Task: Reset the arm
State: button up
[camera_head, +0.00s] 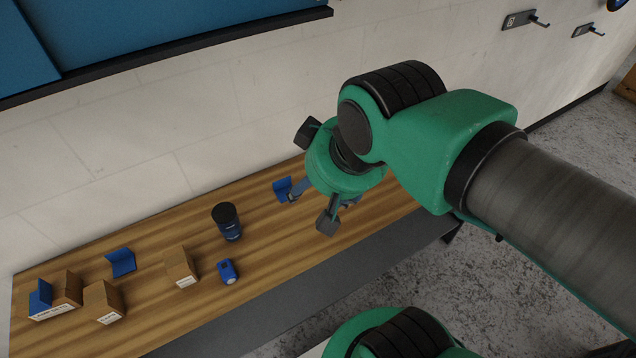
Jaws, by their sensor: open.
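My green and grey arm reaches in from the right, above the right part of the wooden bench. My gripper (312,204) is at its end, pointing down and left over the bench, with its fingers spread apart. I see nothing held between the fingers. A blue bracket-like piece (282,188) lies on the bench just beside the gripper in the picture; I cannot tell how far below the fingers it is.
The bench (150,250) runs along a white wall. On it stand a dark cup (227,222), a blue item (228,271), a blue bracket (121,262) and several cardboard boxes (181,267). Wall hooks (526,20) are at upper right.

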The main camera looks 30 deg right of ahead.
jog(key=shift+f, duration=0.1)
jog(key=shift+f+b, duration=0.65)
jog(key=shift+b, duration=0.1)
dwell(0.9)
